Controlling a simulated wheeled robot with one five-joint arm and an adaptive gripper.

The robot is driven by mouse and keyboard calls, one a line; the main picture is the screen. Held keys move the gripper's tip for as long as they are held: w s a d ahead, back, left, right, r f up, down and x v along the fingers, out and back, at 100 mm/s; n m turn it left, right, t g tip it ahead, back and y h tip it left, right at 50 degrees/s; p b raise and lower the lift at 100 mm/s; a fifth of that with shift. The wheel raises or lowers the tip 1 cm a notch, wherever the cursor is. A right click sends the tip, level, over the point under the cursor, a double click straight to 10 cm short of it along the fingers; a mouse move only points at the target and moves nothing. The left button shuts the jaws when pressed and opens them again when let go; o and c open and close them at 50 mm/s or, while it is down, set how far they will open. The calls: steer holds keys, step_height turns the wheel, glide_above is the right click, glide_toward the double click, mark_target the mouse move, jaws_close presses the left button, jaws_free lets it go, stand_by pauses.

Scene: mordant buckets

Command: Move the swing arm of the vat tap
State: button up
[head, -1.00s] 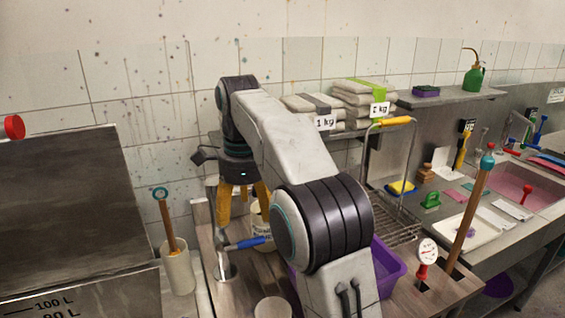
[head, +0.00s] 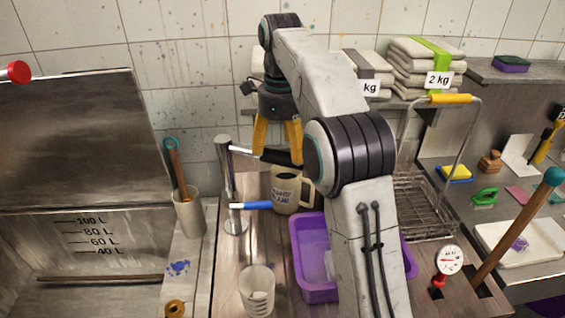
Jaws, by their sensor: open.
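The vat tap is a chrome post (head: 227,180) standing on the wooden counter, with a blue-and-white lever (head: 250,206) low on its right side. Its swing arm (head: 246,152), chrome turning black, points right from near the top of the post. My gripper (head: 277,156) has two yellow-orange fingers pointing down. They are spread apart, open, with the tips around the height of the black part of the swing arm. I cannot tell whether they touch it. My own arm hides some of the area to the right.
The steel vat (head: 90,235) with litre marks is at the left. A beige mug (head: 284,190) stands below the swing arm. A pot (head: 188,218) with tools, a clear beaker (head: 257,285) and a purple tub (head: 315,291) crowd the counter. A wire basket (head: 420,215) is further right.

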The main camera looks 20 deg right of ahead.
mark_target(282, 156)
steer(key=shift+f+b, duration=0.4)
steer(key=shift+f, duration=1.35)
steer(key=shift+c, duration=0.4)
steer(key=c, duration=1.2)
